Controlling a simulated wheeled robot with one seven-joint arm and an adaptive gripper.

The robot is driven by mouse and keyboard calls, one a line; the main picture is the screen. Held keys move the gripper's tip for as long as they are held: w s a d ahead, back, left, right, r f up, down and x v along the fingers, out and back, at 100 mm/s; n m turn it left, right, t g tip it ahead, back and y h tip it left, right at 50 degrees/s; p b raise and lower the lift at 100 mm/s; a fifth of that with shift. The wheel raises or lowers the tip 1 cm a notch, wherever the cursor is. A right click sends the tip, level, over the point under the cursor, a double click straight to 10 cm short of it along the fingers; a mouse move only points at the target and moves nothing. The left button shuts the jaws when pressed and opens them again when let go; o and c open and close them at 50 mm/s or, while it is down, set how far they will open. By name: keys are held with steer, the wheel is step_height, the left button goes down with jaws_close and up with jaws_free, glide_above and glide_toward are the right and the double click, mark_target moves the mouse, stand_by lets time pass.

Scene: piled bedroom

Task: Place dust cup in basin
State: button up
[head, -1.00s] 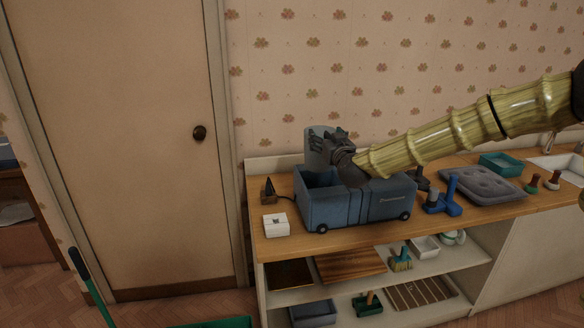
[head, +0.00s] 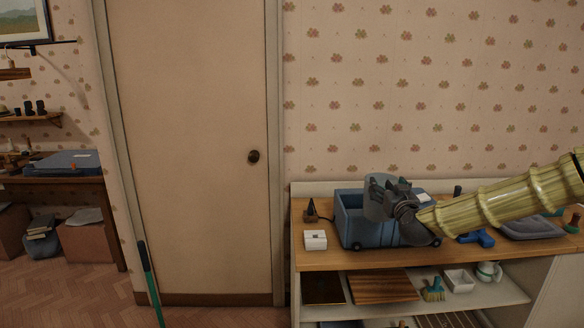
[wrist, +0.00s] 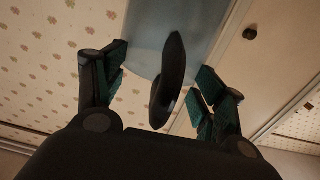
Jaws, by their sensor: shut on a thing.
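My gripper (head: 392,196) is shut on the dust cup (head: 376,208), a translucent grey-blue cup with a dark handle. In the wrist view the dust cup (wrist: 172,32) extends beyond the fingers, and its dark curved handle lies between them. In the head view the cup overlaps the blue wheeled vacuum body (head: 352,226) on the counter; its exact height above it is hard to tell. My gripper and arm hide the vacuum's right part. I cannot tell which thing is the basin; a grey tray-like piece (head: 535,229) lies at the right.
The wooden counter (head: 312,262) holds a white box (head: 315,240), a small dark cone-shaped thing (head: 311,210) and a blue tool (head: 478,238). Shelves below hold boards (head: 383,288) and a brush (head: 433,290). A closed door (head: 190,150) and a green-handled pole (head: 150,280) stand left.

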mark_target(376, 205)
steer(key=a+f, duration=0.1)
steer(key=s+a+f, duration=0.1)
steer(key=f, duration=0.1)
steer(key=s+a+f, duration=0.1)
steer(key=f, duration=0.1)
steer(key=shift+a, duration=0.4)
steer(key=s+a+f, duration=0.3)
steer(key=s+f, duration=0.8)
steer(key=f, duration=0.1)
steer(key=s+a+f, duration=0.4)
steer(key=s+f, duration=0.8)
steer(key=f, duration=0.1)
steer(key=shift+f, duration=0.25)
steer(key=shift+a, duration=0.1)
steer(key=shift+w+r, duration=0.1)
